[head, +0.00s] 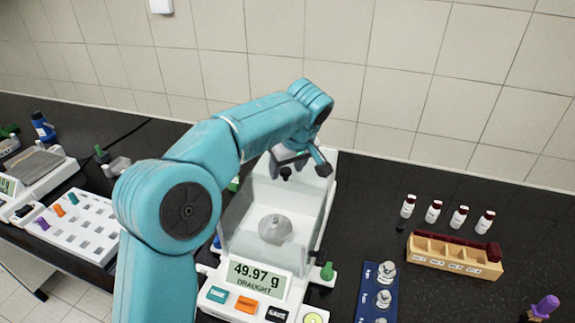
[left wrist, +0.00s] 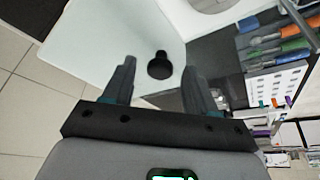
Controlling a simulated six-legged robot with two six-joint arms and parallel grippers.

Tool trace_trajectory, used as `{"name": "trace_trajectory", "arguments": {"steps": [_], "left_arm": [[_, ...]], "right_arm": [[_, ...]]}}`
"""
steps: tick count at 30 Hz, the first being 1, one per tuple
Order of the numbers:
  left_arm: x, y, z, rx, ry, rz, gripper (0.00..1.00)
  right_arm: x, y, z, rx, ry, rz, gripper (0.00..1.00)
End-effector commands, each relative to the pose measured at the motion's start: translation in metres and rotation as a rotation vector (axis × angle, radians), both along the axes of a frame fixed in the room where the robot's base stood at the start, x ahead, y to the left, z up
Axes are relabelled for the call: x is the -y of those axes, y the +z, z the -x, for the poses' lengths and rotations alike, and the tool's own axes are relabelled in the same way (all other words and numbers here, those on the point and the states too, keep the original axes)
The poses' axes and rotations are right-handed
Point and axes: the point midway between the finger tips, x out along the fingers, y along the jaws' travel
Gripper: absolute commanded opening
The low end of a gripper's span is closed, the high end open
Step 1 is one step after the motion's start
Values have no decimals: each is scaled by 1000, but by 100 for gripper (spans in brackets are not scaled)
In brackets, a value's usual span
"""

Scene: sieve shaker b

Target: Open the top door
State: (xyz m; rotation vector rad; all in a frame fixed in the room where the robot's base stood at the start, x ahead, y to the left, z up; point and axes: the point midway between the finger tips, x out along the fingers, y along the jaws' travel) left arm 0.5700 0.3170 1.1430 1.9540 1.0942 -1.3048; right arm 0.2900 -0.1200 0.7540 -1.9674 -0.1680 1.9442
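The balance (head: 243,300) stands below my left arm, with a clear-walled chamber around its round pan (head: 275,229). Its display reads 49.97 g and DRAUGHT. My left gripper (head: 300,168) is above the rear of the chamber, with its fingers spread. In the left wrist view, a black knob (left wrist: 160,66) shows between the open fingertips, with a gap on both sides. A pale panel (left wrist: 110,35) lies next to the knob; I take it for the top door. The knob also shows in the head view (head: 286,173). My arm hides part of the balance. My right gripper is not in view.
A white rack (head: 78,228) and another scale (head: 35,165) stand at the left. A blue weight tray (head: 368,307), a wooden vial rack (head: 453,258) and several white vials (head: 434,211) stand at the right. A green knob (head: 327,271) sticks out at the balance's right side.

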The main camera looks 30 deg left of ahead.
Motion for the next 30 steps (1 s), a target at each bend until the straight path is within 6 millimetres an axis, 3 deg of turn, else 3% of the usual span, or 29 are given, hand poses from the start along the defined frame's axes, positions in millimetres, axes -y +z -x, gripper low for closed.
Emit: {"name": "trace_trajectory", "arguments": {"steps": [4, 8, 21, 24, 30], "left_arm": [[1, 4, 0, 1, 0, 0, 57], [8, 22, 2, 4, -2, 1, 57], [44, 126, 25, 3, -2, 0, 57], [49, 140, 28, 2, -1, 0, 57], [53, 151, 31, 0, -1, 0, 57]], "right_arm": [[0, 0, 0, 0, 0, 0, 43], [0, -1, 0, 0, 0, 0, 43], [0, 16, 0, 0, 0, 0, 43], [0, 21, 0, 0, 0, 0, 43], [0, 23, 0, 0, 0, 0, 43]]}}
